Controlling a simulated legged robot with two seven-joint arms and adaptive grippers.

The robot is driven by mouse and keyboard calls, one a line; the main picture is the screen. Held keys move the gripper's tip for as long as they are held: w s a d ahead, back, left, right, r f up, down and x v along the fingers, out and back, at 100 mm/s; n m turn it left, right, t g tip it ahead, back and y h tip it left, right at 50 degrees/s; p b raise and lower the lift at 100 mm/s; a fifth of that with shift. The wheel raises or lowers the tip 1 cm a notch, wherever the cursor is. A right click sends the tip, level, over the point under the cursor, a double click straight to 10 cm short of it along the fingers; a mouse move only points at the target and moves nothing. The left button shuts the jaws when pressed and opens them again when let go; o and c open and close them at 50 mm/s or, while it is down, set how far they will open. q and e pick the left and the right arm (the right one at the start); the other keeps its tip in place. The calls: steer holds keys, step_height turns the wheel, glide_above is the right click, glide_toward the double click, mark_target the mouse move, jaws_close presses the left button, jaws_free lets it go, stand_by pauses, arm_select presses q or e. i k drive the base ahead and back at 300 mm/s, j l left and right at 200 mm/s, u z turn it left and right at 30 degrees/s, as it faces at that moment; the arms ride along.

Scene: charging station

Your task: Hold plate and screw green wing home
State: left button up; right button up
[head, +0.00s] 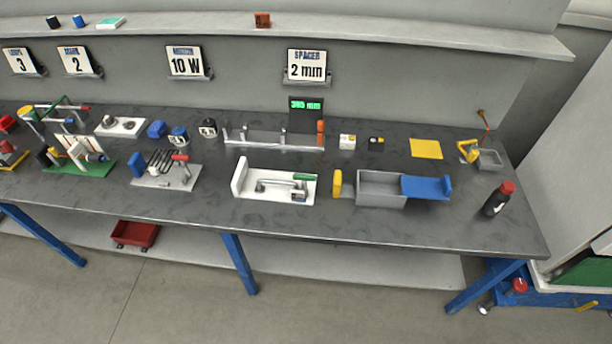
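Neither of my grippers shows in the head view. A white base plate (277,188) with an upright left end lies on the bench near the middle. A grey, handle-like part (275,184) sits on it, with a small green piece (304,177) at its right end. A green base plate (84,168) stands at the left, carrying a small fixture with red and grey parts. I cannot tell which of these green parts is the wing, or any screw thread.
The dark bench (400,229) has a clear front strip. A grey box (382,190) with a blue flap (426,187) stands right of the white plate. A black, red-capped bottle (498,199) is near the right edge. A measuring rail (270,141) lies behind.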

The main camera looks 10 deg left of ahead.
mark_target(296, 177)
steer(key=i+j, duration=0.15)
steer(key=j, duration=0.25)
steer(key=i+j, duration=0.2)
steer(key=j, duration=0.15)
steer(key=i+j, duration=0.15)
steer(key=j, duration=0.25)
